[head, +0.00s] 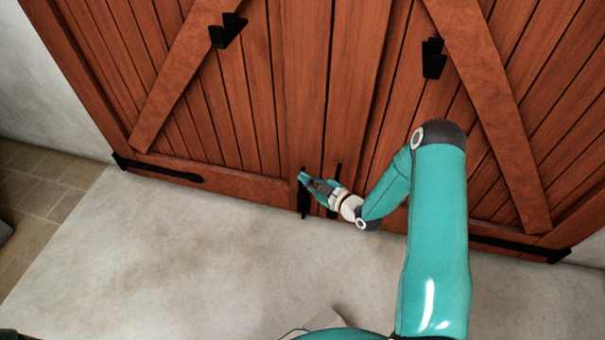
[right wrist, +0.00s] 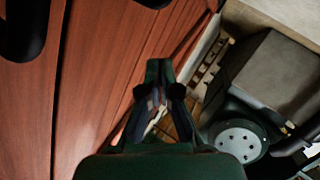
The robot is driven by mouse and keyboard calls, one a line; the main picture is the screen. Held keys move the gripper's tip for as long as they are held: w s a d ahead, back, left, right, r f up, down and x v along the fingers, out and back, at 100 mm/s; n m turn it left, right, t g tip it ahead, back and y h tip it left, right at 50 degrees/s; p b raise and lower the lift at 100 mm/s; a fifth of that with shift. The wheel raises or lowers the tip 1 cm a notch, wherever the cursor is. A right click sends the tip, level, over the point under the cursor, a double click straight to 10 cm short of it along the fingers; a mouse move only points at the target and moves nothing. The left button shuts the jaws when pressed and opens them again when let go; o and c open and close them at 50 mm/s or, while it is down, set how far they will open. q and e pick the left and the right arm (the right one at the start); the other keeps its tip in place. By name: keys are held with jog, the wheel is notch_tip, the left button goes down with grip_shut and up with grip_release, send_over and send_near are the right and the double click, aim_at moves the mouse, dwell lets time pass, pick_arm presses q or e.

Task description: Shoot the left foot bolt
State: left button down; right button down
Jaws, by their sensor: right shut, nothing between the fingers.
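The left foot bolt (head: 304,200) is a black upright bar low on the left door leaf, near the middle seam. A second black foot bolt (head: 338,173) stands just right of it, partly hidden behind my right gripper. My right gripper (head: 302,176) is shut and empty, with its fingertips at the upper part of the left bolt; whether they touch it I cannot tell. In the right wrist view the shut fingers (right wrist: 158,72) point along the wooden door. My left gripper is not in view.
The closed wooden double door (head: 260,100) fills the back, with black brackets (head: 228,30) and (head: 433,58) higher up. Black strap hinges (head: 160,170) sit at the lower outer corners. The pale concrete floor (head: 180,260) in front is clear.

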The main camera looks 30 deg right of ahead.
jog(key=p+v, duration=0.1)
jog(key=v, duration=0.6)
jog(key=shift+r, duration=0.1)
jog(key=w+a+n+g+y, duration=0.1)
jog(key=a+g+y, duration=0.1)
jog(key=a, duration=0.8)
jog(key=w+a+n+g+y, duration=0.1)
jog(key=w+a+g+y, duration=0.1)
jog(key=a, duration=0.8)
jog(key=s+a+f+m+g+h, duration=0.1)
jog(key=s+a+f+m+g, duration=0.1)
jog(key=s+f+m+g, duration=0.6)
jog(key=s+a+f+m+g+h, duration=0.2)
jog(key=s+m+g, duration=0.1)
jog(key=s, duration=0.9)
notch_tip(320, 180, up, 34)
jog(key=m+p, duration=0.1)
jog(key=p, duration=3.2)
jog(key=shift+s+f, duration=0.2)
jog(key=shift+s, duration=0.05)
